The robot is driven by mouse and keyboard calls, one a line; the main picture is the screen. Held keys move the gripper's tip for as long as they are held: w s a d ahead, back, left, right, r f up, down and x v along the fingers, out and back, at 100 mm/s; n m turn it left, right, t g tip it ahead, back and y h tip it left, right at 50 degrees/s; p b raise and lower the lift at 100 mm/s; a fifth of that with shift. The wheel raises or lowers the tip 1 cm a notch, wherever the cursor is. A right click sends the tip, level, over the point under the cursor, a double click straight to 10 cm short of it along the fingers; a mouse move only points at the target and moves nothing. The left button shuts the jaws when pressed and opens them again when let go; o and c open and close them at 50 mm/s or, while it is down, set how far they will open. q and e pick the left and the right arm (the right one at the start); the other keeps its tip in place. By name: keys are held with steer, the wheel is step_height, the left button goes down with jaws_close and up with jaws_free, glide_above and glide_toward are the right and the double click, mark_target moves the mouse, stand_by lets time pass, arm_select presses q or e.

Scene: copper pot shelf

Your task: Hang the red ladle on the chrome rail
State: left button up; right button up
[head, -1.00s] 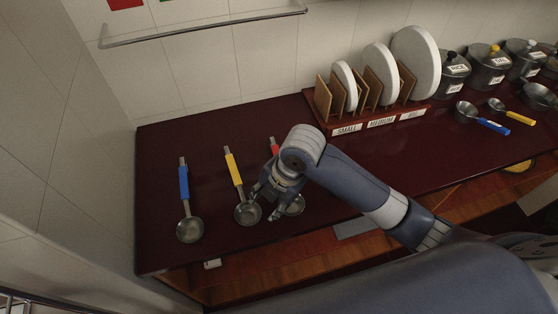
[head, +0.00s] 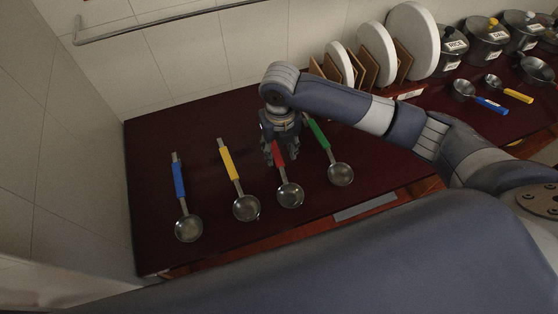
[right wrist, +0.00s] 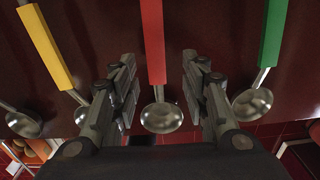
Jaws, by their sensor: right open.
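The red ladle (head: 289,192) lies on the dark red counter, its bowl toward the front edge and its handle pointing to the back wall. My right gripper (head: 281,157) is open above its handle. The chrome rail (head: 160,25) is fixed on the tiled wall at the upper left, with nothing hanging on the visible part. My left gripper is not in view.
Blue (head: 179,182), yellow (head: 228,163) and green (head: 319,135) ladles lie on both sides of the red one, the green handle close to my gripper. A plate rack (head: 316,67) and labelled pots (head: 487,40) stand at the back right.

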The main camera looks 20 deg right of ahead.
mark_target(278, 158)
steer(key=f+p, duration=0.1)
steer(key=f, duration=0.3)
steer(key=shift+a+f+p, duration=0.2)
steer(key=shift+f+p, duration=0.05)
steer(key=shift+p, duration=0.1)
steer(key=shift+f, duration=0.25)
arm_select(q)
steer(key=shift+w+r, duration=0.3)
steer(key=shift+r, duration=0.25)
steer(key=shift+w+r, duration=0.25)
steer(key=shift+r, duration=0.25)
arm_select(e)
steer(key=shift+w, duration=0.1)
jaws_close()
